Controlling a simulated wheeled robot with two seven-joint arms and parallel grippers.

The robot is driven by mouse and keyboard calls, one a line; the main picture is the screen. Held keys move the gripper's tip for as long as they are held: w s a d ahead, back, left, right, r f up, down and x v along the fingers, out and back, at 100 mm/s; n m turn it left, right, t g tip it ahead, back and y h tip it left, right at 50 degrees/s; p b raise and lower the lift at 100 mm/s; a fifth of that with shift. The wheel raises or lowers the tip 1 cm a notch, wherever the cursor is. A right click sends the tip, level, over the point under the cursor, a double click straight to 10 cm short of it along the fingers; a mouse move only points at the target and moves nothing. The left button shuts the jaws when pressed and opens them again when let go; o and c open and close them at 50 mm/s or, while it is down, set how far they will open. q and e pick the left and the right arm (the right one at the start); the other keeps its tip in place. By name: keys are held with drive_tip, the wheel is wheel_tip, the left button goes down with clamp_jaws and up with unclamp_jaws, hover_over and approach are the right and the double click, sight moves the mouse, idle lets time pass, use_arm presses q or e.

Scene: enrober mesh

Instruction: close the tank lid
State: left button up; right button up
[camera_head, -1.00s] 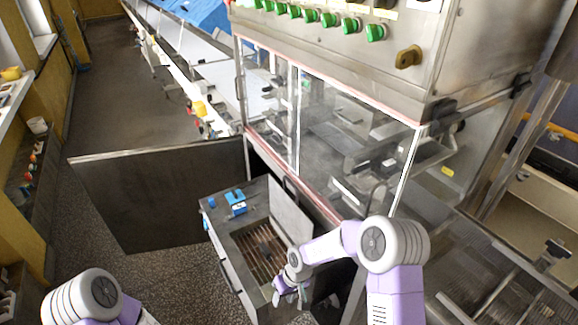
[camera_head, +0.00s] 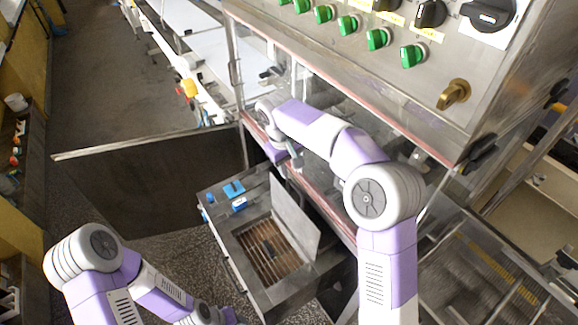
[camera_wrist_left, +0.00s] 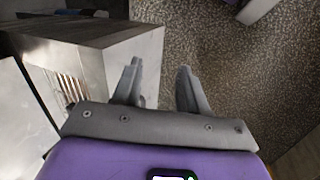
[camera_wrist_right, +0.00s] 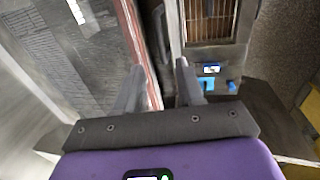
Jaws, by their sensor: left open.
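The tank lid (camera_head: 296,217) is a plain grey metal panel. It stands up and open along the right side of the tank (camera_head: 222,231), leaving the slatted grid (camera_head: 262,252) uncovered. My right gripper (camera_head: 287,158) hangs behind the tank and lid, close to the machine's red-edged front, apart from the lid. The right wrist view shows its fingers (camera_wrist_right: 160,85) spread and empty. My left forearm reaches in low at the tank's front left. The left gripper is cut off in the head view; in the left wrist view its fingers (camera_wrist_left: 160,88) are open and empty beside the tank (camera_wrist_left: 135,70).
A blue device (camera_head: 234,190) sits on the tank's rear left corner. A dark metal panel (camera_head: 150,190) stands to the left of the tank. The machine's control box (camera_head: 400,80) and clear guards crowd the right. Speckled floor (camera_wrist_left: 240,90) is open in front of the tank.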

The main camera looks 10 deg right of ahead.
sight(295, 186)
drive_tip(key=f, duration=0.4)
drive_tip(key=d+f+b, duration=0.1)
drive_tip(key=f, duration=0.2)
drive_tip(key=shift+d+f, duration=0.1)
drive_tip(key=shift+s, duration=0.1)
clamp_jaws()
